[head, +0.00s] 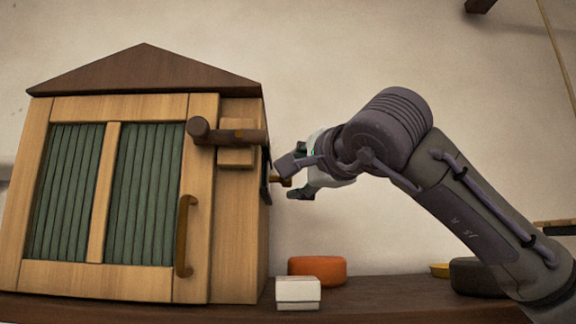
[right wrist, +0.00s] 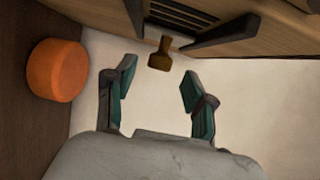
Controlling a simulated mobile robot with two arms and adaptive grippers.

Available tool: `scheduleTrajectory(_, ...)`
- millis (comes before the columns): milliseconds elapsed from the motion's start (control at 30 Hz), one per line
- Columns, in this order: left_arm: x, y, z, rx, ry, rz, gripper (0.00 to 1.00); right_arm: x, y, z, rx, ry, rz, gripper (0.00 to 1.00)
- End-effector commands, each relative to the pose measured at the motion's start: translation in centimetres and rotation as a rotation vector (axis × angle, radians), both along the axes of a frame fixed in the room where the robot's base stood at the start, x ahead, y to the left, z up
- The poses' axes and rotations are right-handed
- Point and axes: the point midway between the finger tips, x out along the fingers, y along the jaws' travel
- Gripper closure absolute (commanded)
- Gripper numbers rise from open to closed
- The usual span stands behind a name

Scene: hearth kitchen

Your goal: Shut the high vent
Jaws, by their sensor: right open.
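The vent (right wrist: 185,20) is a dark slatted panel on the side of the wooden cabinet, at the top of the right wrist view. In the head view only a thin dark edge of it shows. A brass tab (right wrist: 160,54) sticks out from the vent, and it also shows in the head view (head: 284,182). My right gripper (head: 293,179) is open and empty beside the cabinet's right side. In the right wrist view its fingertips (right wrist: 158,82) are spread to either side of the tab's line, with the tab just beyond them. My left gripper is not in view.
The cabinet (head: 232,225) has green-panelled doors, a latch bar (head: 235,137) and a curved handle (head: 184,235). On the shelf (head: 370,297) below my gripper stand a white box (head: 298,293) and an orange round container (head: 330,270). The space right of the cabinet is open.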

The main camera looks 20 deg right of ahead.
Motion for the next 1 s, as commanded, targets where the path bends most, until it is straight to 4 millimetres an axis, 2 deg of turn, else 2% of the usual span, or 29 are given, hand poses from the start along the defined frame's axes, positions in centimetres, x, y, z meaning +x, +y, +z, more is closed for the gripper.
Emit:
scheduleTrajectory(33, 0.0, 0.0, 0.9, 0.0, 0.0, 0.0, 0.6, 1.1, 0.1, 0.3, 0.0, 0.003, 0.0, 0.46)
scheduleTrajectory(100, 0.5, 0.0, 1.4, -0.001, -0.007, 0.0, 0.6, 2.1, 0.2, 0.3, 0.0, 0.002, 0.0, 0.46)
scheduleTrajectory(333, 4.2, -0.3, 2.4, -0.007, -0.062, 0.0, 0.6, 4.1, 0.5, 0.1, 0.0, 0.0, 0.0, 0.46)
scheduleTrajectory(467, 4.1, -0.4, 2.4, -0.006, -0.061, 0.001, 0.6, 4.3, 0.5, 0.0, 0.0, -0.001, 0.001, 0.46)
scheduleTrajectory(633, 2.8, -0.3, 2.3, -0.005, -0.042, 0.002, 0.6, 4.3, 0.5, 0.0, 0.0, -0.001, 0.001, 0.46)
scheduleTrajectory(967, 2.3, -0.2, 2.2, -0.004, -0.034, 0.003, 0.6, 4.3, 0.5, 0.0, 0.0, 0.0, 0.001, 0.99)
scheduleTrajectory(1000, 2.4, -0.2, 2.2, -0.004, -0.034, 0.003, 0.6, 4.3, 0.5, -0.1, 0.0, 0.0, 0.001, 1.0)
